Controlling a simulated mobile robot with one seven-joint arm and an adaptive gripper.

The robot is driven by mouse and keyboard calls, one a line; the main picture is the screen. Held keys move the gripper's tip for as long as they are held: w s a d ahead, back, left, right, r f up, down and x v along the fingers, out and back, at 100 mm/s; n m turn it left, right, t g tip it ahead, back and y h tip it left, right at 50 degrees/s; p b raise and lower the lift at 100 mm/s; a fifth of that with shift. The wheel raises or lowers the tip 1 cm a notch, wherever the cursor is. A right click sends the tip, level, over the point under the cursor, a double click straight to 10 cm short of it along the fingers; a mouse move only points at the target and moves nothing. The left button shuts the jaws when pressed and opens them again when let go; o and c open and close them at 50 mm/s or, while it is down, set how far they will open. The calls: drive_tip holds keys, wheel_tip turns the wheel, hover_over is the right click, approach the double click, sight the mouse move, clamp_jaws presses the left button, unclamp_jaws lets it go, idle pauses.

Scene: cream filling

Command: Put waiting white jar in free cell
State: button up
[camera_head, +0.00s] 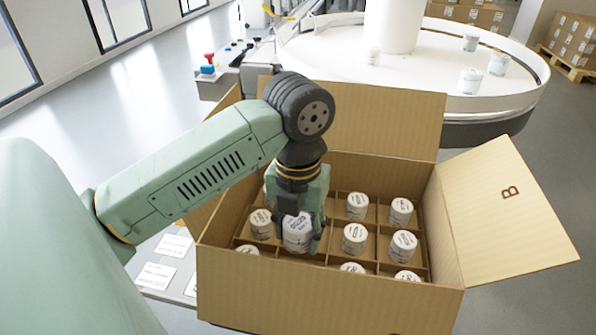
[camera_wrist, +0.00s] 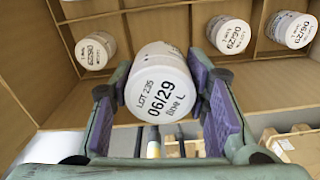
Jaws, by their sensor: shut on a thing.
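My gripper (camera_head: 299,222) is shut on a white jar (camera_head: 297,232) and holds it over the cells of an open cardboard box (camera_head: 240,284). The held jar also shows in the wrist view (camera_wrist: 163,84), its lid reading "LOT 235 06/29", with a purple-padded finger on each side. Whether the jar's base is inside a cell cannot be told. Several white jars stand in the cells around it, such as one to its right (camera_head: 354,238) and one to its left (camera_head: 261,223). The cell beneath the gripper is mostly hidden by it.
The box's right flap (camera_head: 508,215) stands out, marked "B"; its back flap (camera_head: 380,120) is raised. Behind is a round white turntable (camera_head: 430,75) with several jars. White cards (camera_head: 165,262) lie on a surface left of the box. Thin cardboard dividers separate the cells.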

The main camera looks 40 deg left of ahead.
drive_tip(key=shift+f+b, duration=6.1)
drive_tip(key=shift+f, duration=0.1)
drive_tip(key=o, duration=1.3)
wheel_tip(320, 180, up, 12)
drive_tip(key=shift+r, duration=0.1)
drive_tip(key=shift+c, duration=0.3)
